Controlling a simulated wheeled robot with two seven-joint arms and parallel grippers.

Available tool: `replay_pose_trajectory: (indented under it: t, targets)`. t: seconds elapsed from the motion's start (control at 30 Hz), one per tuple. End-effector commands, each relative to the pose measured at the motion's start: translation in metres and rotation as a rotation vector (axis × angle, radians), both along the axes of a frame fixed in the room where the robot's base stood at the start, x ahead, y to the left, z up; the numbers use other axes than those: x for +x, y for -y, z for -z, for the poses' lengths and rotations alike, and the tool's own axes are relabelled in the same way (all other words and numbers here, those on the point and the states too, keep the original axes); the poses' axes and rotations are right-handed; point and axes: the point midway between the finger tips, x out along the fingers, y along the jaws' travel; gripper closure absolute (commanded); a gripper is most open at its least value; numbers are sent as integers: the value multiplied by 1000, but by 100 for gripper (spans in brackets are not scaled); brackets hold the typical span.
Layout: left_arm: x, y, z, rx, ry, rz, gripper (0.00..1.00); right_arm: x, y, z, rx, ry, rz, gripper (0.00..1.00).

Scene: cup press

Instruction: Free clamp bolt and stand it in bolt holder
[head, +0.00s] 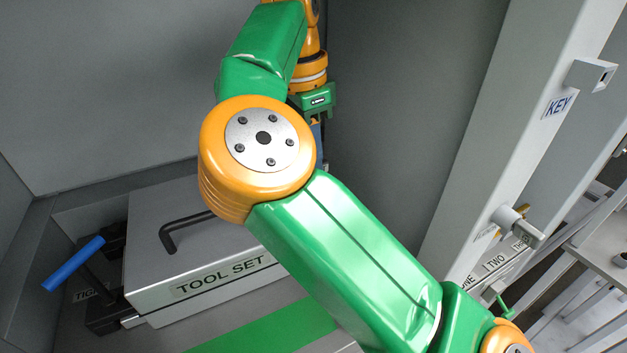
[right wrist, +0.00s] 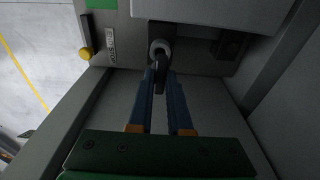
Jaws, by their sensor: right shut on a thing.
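My right gripper (right wrist: 161,80) is shut on a dark bolt-like piece (right wrist: 160,65). In the right wrist view this piece runs from between the blue fingertips up to a light round collar (right wrist: 160,46) at the grey panel. I cannot tell whether it is still seated in the collar. In the head view my right arm crosses the middle, and its elbow hides most of the gripper; only a bit of blue finger (head: 316,130) shows near the back wall. My left gripper is in neither view. I cannot make out a bolt holder for certain.
A grey TOOL SET box (head: 215,284) with a black handle sits at lower left, beside a black clamp with a blue lever (head: 73,264). A grey post with a KEY label (head: 558,106) stands at right. Walls close in the back and left.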

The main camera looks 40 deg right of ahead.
Motion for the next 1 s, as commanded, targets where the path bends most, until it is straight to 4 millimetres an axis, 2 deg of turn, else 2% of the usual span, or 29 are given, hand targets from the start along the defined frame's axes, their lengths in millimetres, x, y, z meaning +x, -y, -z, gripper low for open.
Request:
replay_pose_trajectory:
  t: [1.0]
  targets:
    - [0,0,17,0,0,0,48,0,0,18,0,0,0,100]
